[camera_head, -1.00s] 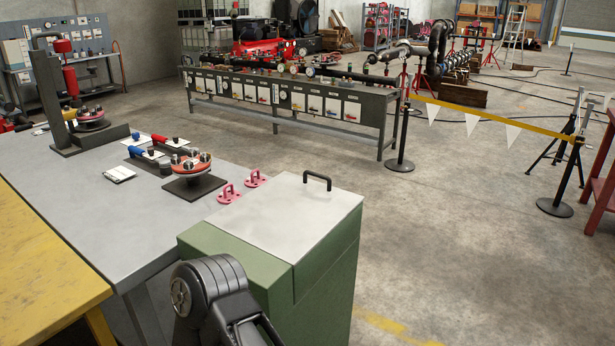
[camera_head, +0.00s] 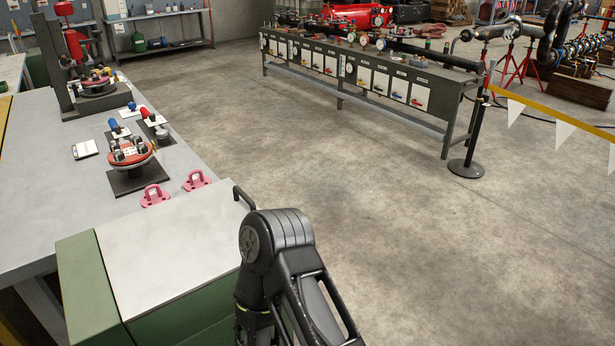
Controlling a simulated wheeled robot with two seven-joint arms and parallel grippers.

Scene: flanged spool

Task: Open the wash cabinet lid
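The wash cabinet (camera_head: 88,290) is green and stands at the lower left, beside the grey workbench. Its pale lid (camera_head: 165,245) lies flat and shut on top. A dark bar handle (camera_head: 243,197) rises at the lid's far right corner, partly hidden by my arm. One of my black arms stands in front of the cabinet's right side at the bottom centre. It hides part of the lid's right edge and the cabinet's side. Neither of my grippers shows.
The grey workbench (camera_head: 40,215) carries a red flanged spool (camera_head: 130,152) on a dark plate and two pink lifting eyes (camera_head: 155,196) near the cabinet. A long bench (camera_head: 370,90) stands at the back. A barrier post (camera_head: 475,140) stands at right. The concrete floor right of the cabinet is clear.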

